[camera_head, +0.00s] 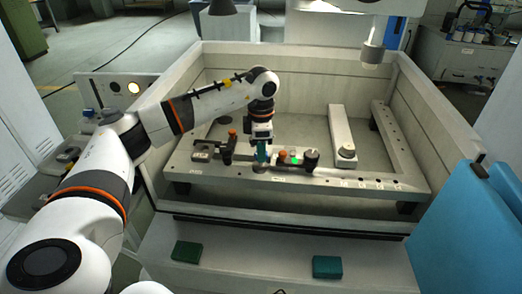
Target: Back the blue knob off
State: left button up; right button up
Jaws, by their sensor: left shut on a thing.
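My left arm reaches in from the left over the machine's tank, and my left gripper (262,148) points straight down. It is shut on the blue knob (261,156), which shows as a small blue-green piece between and below the jaws. The gripper and wrist hide much of the knob. The knob is upright above a round base on the front rail of the pale frame (220,172) inside the tank. My right gripper is not in view.
Orange-topped clamps (232,137) stand left of the gripper. A green part (296,157) and a black-topped knob (311,157) stand close to its right. A nozzle (373,52) hangs at upper right. The tank's front wall (300,222) lies nearer me.

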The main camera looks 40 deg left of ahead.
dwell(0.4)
pick_arm(q)
jog(key=o, duration=1)
jog(key=shift+r, duration=0.15)
jog(key=shift+r, duration=0.35)
notch_tip(320, 180, up, 11)
jog(key=b, duration=0.2)
jog(key=shift+b, duration=0.3)
jog(key=shift+o, duration=0.3)
